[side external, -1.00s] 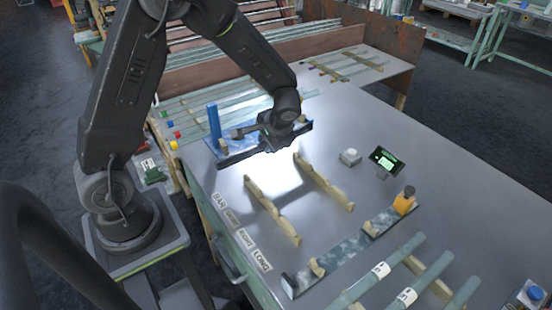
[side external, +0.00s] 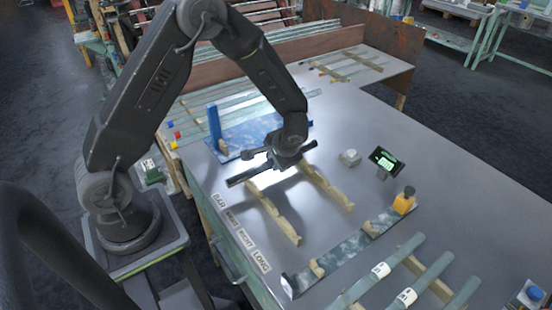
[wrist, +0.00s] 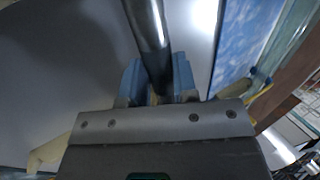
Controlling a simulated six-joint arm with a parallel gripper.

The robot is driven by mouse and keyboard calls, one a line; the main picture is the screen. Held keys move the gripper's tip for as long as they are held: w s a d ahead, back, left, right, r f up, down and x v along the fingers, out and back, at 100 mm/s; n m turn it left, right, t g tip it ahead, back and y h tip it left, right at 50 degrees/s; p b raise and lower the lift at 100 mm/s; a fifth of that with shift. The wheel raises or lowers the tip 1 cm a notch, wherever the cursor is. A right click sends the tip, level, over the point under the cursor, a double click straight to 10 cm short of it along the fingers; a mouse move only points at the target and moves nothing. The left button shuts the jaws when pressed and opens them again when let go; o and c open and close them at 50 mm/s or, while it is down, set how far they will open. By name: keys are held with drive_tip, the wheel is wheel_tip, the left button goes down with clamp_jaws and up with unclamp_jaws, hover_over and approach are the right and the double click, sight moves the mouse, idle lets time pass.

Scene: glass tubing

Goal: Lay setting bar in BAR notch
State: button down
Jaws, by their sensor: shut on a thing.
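The setting bar (side external: 240,180) is a dark, straight bar held crosswise in my gripper (side external: 281,163). In the wrist view the grey metal bar (wrist: 148,35) runs up the picture between the blue finger pads of my gripper (wrist: 157,85). My gripper is shut on it. Two wooden notched rails, the left one (side external: 274,214) and the right one (side external: 328,188), lie on the bench. The bar is over or close to their far ends, near the BAR label (side external: 220,202). I cannot tell whether it touches the rails; the gripper partly hides the right rail's far end.
A blue board (side external: 245,136) with a blue post (side external: 214,127) lies behind the gripper. A white knob (side external: 350,157) and a small green display (side external: 386,160) stand to the right. A mottled bar fixture (side external: 345,252) and glass tubes (side external: 432,270) lie nearer. The bench between is clear.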

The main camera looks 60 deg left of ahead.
drive_tip(key=shift+f, duration=0.4)
drive_tip(key=c, duration=0.9)
unclamp_jaws()
drive_tip(key=shift+r, duration=0.1)
drive_tip(key=shift+r, duration=0.35)
drive_tip(key=v, duration=1.2)
drive_tip(key=s+d+r+t+h, duration=0.2)
drive_tip(key=s+r, duration=0.5)
drive_tip(key=s, duration=0.2)
drive_tip(key=s+d+r+t+h, duration=0.1)
drive_tip(key=s+r+t+h, duration=0.2)
drive_tip(key=s+r, duration=0.5)
drive_tip(key=shift+s+d+t, duration=0.3)
drive_tip(key=shift+s+d, duration=0.1)
drive_tip(key=shift+s, duration=0.5)
